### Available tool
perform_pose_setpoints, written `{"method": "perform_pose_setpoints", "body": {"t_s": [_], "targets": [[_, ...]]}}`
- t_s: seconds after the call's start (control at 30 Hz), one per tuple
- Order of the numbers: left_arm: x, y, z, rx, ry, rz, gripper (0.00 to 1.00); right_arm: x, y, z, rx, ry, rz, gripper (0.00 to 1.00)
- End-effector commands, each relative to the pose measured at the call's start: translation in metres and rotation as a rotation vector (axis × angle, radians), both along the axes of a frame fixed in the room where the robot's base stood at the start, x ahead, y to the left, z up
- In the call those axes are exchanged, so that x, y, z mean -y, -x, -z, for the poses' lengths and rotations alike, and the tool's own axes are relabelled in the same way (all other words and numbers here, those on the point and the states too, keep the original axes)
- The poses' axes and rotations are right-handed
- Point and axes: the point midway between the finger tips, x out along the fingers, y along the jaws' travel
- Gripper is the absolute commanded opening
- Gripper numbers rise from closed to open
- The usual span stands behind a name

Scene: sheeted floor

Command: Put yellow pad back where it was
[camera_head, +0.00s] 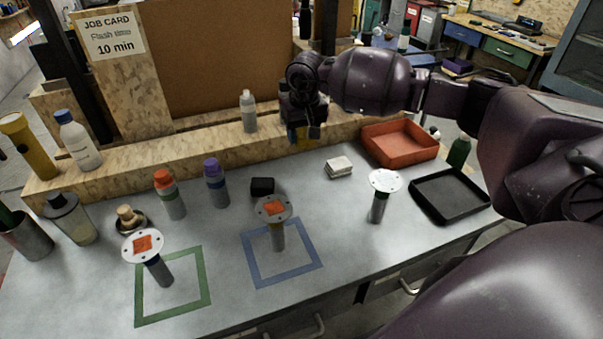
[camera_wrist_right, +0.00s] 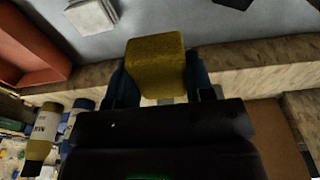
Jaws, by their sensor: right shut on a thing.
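My right gripper (camera_head: 301,134) is shut on the yellow pad (camera_head: 292,133), above the wooden ledge at the back of the table. In the right wrist view the yellow pad (camera_wrist_right: 155,66) sits between the two blue-tipped fingers of the right gripper (camera_wrist_right: 160,84). In the head view most of the pad is hidden by the gripper. My left gripper is not in view.
A wooden ledge (camera_head: 110,157) carries a pale bottle (camera_head: 249,112) left of the gripper. An orange tray (camera_head: 400,158), white block (camera_head: 339,168) and small black block (camera_head: 262,186) are nearby. Round-topped stands (camera_head: 278,238) occupy the table; a black tray (camera_head: 448,213) lies right.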

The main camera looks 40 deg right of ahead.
Motion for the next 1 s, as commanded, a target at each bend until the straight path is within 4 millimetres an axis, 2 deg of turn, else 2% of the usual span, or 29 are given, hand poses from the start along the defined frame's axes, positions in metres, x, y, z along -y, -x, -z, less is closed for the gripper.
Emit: {"method": "perform_pose_setpoints", "body": {"t_s": [0.03, 0.2, 0.4, 0.67, 0.9, 1.0], "targets": [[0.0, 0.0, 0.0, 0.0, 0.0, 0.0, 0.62, -0.001, 0.001, 0.013, -0.003, -0.002, 0.0, 0.26], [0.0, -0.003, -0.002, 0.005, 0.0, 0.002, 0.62, -0.001, 0.001, 0.049, -0.004, -0.002, 0.001, 0.26], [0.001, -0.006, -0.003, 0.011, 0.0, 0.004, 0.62, -0.001, 0.0, 0.082, -0.001, -0.001, 0.0, 0.26], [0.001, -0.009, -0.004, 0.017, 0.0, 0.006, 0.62, 0.0, 0.0, 0.097, 0.0, 0.0, 0.001, 0.26], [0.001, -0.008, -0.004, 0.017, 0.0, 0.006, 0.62, -0.001, 0.0, 0.129, -0.002, -0.002, 0.001, 0.26], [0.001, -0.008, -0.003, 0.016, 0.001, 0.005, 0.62, 0.0, 0.0, 0.135, 0.0, -0.001, 0.001, 0.26]]}}
